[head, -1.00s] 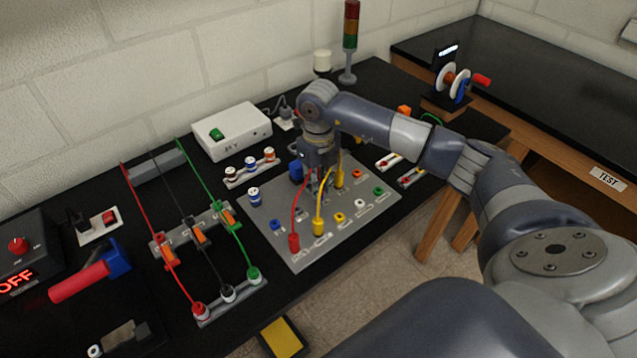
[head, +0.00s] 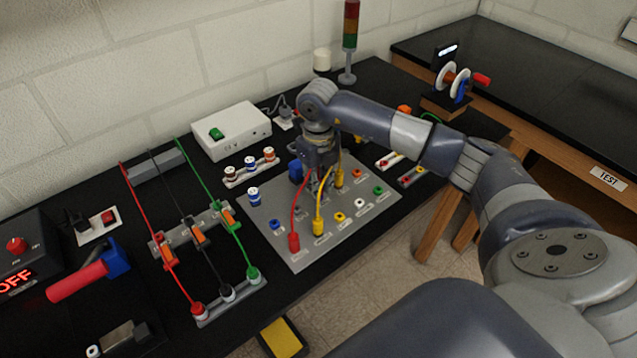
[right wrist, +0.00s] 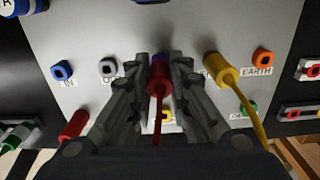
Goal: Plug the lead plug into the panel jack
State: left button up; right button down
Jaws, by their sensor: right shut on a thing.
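My right gripper (head: 318,182) points down over the grey jack panel (head: 300,262). In the right wrist view its fingers (right wrist: 160,82) are shut on a red lead plug (right wrist: 160,72), with the red lead running back between them. A dark ring shows at the plug's far end; I cannot tell whether the plug is seated in a jack. The red lead (head: 296,205) arcs to another red plug (head: 293,243) standing at the panel's front. In the head view the fingers mostly hide the held plug. My left gripper is out of view.
A yellow lead joins yellow plugs (head: 318,226) and (head: 339,178) on the panel, close to my right gripper. Bare coloured jacks, including a green one (head: 378,191), lie to the right. A white box (head: 232,132) stands behind; red, black and green leads (head: 235,232) stretch at left.

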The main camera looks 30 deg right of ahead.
jog(key=shift+f+b, duration=0.45)
jog(key=shift+f, duration=0.05)
jog(key=c, duration=1.4)
grip_release()
jog(key=shift+r, duration=0.2)
notch_tip(320, 180, up, 12)
jog(key=shift+f, duration=0.15)
